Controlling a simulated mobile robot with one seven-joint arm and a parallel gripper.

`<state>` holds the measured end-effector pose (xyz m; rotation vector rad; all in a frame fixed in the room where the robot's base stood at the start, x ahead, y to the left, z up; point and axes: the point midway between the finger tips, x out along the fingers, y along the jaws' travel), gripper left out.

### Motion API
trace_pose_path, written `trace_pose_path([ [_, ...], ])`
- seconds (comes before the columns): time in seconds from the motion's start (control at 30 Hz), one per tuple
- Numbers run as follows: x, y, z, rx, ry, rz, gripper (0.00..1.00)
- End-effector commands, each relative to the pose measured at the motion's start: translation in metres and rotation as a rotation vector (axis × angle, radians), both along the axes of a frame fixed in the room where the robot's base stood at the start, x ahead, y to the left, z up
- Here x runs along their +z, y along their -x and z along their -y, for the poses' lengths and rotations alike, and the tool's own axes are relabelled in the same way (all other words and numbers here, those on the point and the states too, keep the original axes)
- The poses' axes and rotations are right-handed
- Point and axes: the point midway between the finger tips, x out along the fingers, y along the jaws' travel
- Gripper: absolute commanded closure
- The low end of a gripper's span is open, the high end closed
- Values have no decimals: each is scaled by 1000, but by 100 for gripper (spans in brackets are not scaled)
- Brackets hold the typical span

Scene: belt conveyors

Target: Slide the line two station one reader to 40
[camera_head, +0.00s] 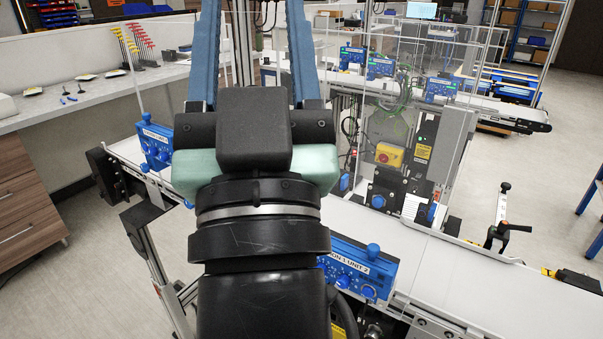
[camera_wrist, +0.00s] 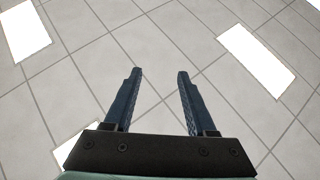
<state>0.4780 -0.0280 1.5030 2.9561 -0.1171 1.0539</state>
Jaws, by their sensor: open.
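The reader named in the task cannot be singled out, as most labels are too small to read. In the head view, a blue unit (camera_head: 357,270) sits on the near conveyor's edge, its label partly hidden and ending in "1 UNIT 2". Another blue unit (camera_head: 155,141) is at that conveyor's left end. Blue units (camera_head: 352,56), (camera_head: 380,66) and (camera_head: 441,88) stand along the far conveyor. My gripper (camera_wrist: 159,72) is open and empty. It points upward, with ceiling tiles and lights behind its fingers in the wrist view. It touches no unit.
The near conveyor belt (camera_head: 480,280) crosses below my arm, which hides part of it. Clear panels, a dark station with a yellow-and-red button box (camera_head: 390,155), and a black clamp handle (camera_head: 497,231) stand nearby. A workbench (camera_head: 90,97) lines the left.

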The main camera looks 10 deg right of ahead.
Motion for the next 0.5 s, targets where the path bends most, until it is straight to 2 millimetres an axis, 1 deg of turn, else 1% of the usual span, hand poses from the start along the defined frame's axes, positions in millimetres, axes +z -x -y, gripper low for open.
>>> trace_pose_path([
  [0.03,-23,-14,15,-35,-12,-69,43],
  [0.07,-39,-21,23,-53,-19,-102,43],
  [0.1,-61,-27,35,-79,-29,-147,43],
  [0.17,-95,-33,51,-116,-42,-214,43],
  [0.2,-118,-35,61,-140,-50,-258,43],
  [0.23,-136,-35,68,-157,-57,-291,43],
  [0.27,-153,-34,75,-174,-61,-323,43],
  [0.3,-177,-31,84,-195,-71,-368,43],
  [0.37,-213,-23,96,-223,-83,-433,43],
  [0.4,-234,-16,102,-241,-90,-473,43],
  [0.5,-283,5,112,-271,-110,-561,43],
])
